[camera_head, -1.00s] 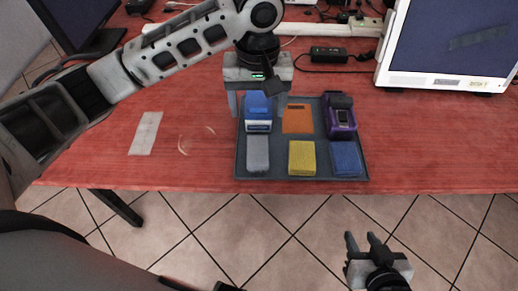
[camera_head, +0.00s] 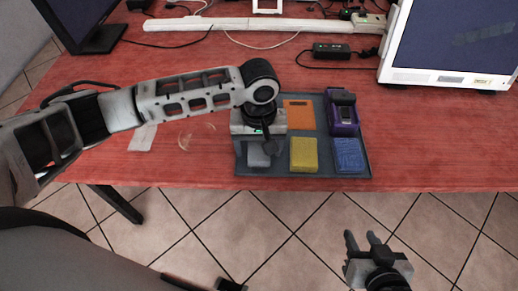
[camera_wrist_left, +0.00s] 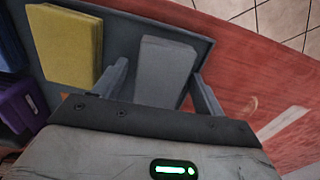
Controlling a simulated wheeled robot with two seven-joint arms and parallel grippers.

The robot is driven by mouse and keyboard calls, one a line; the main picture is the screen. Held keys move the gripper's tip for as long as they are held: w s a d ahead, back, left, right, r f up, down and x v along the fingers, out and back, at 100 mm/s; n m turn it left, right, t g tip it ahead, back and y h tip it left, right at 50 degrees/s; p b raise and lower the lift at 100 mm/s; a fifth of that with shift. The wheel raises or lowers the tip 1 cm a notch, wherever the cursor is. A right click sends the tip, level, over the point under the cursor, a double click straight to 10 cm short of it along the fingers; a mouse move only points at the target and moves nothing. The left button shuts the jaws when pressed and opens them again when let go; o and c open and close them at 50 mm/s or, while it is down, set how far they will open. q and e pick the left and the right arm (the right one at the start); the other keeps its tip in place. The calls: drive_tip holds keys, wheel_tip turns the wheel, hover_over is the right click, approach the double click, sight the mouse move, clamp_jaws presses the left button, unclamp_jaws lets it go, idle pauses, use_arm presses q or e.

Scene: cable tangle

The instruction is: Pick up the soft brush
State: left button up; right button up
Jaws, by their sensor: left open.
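No item shows clear bristles, so I cannot tell for certain which one is the soft brush. A flat grey block (camera_head: 259,156) lies in the front left of the grey tray (camera_head: 300,172). It also shows in the left wrist view (camera_wrist_left: 163,70). My left gripper (camera_head: 259,146) is open above it, with a finger on either side of the block in the wrist view (camera_wrist_left: 160,88). I cannot tell whether the fingers touch it. The blue-and-white item at the tray's back left is hidden behind my gripper. My right gripper (camera_head: 362,240) is open and empty, in front of the table.
The tray also holds a yellow block (camera_head: 303,155), a blue block (camera_head: 348,155), an orange flat piece (camera_head: 299,115) and a purple device (camera_head: 343,113). A grey strip (camera_head: 143,136) lies on the red table. A monitor (camera_head: 445,50) and a black adapter (camera_head: 345,52) stand behind.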

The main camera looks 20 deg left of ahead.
use_arm(q)
drive_tip(key=c, duration=1.1)
drive_tip(key=shift+r, duration=0.1)
drive_tip(key=shift+r, duration=0.65)
drive_tip(key=s+d+r, duration=0.1)
drive_tip(key=r, duration=0.1)
drive_tip(key=s+r, duration=0.1)
drive_tip(key=r, duration=0.1)
drive_tip(key=s+d+r+p, duration=0.1)
drive_tip(key=r, duration=0.2)
drive_tip(key=shift+s+d, duration=0.15)
drive_tip(key=shift+d, duration=0.2)
drive_tip(key=s+d+r+p, duration=0.1)
drive_tip(key=s+d+r, duration=0.3)
drive_tip(key=s, duration=0.4)
drive_tip(key=shift+d+r, duration=0.25)
drive_tip(key=shift+d, duration=0.55)
